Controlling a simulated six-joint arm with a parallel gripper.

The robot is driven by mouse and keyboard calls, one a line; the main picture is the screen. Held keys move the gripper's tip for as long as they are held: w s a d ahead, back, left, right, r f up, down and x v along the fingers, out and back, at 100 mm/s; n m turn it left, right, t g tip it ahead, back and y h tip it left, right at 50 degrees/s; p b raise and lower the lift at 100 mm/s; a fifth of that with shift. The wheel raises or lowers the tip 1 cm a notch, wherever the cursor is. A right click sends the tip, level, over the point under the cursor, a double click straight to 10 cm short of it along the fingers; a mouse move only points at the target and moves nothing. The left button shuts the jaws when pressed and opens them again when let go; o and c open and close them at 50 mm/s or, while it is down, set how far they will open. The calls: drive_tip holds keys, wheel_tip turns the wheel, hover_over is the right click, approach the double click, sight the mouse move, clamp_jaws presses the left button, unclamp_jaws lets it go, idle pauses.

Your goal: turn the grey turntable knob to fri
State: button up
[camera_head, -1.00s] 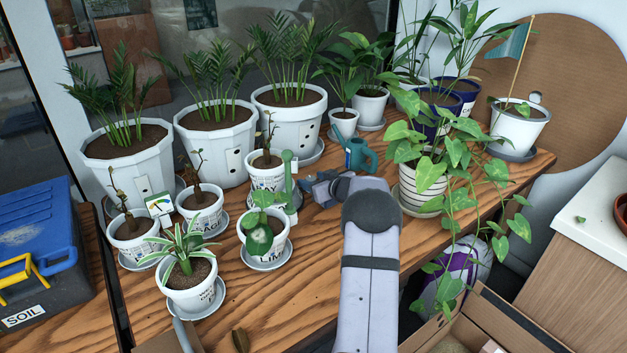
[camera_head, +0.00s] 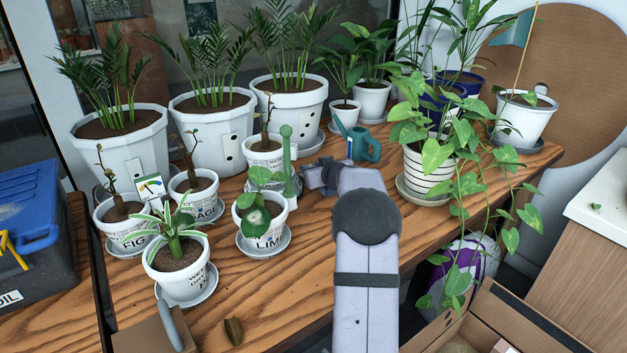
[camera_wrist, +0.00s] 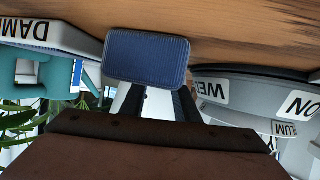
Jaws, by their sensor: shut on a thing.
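In the wrist view, which is upside down, a round grey body (camera_wrist: 255,90) with white labels, one reading like WED, is at the right, close beside my gripper (camera_wrist: 148,58). I take it for the turntable. The blue ribbed pad at my gripper's tip fills the upper middle, against the wood, and hides the grip itself. In the head view my gripper (camera_head: 322,176) is low over the table, right of a green post (camera_head: 287,160). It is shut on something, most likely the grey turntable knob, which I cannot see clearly. The pointer setting is not readable.
A teal watering can (camera_head: 368,147) stands just behind my gripper. A striped pot (camera_head: 425,172) with trailing leaves is to the right. The LIME pot (camera_head: 260,228) and several small pots crowd the left. Bare table (camera_head: 300,270) lies in front.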

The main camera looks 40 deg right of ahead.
drive_tip(key=shift+f+b, duration=0.3)
drive_tip(key=shift+b, duration=0.3)
drive_tip(key=h+b, duration=0.1)
drive_tip(key=m+h+b, duration=0.1)
drive_tip(key=b, duration=0.1)
drive_tip(key=shift+w+a+m+g, duration=0.1)
drive_tip(key=shift+a+m+g, duration=0.1)
drive_tip(key=shift+m+g, duration=0.1)
drive_tip(key=shift+r+m+g+h+b, duration=0.25)
drive_tip(key=shift+m+g+h+b, duration=0.05)
drive_tip(key=shift+m+h+b, duration=0.45)
drive_tip(key=o, duration=1)
drive_tip(key=shift+o, duration=0.2)
drive_tip(key=shift+d+n+y+p, duration=0.1)
drive_tip(key=shift+n+y+p, duration=0.3)
drive_tip(key=shift+p, duration=0.3)
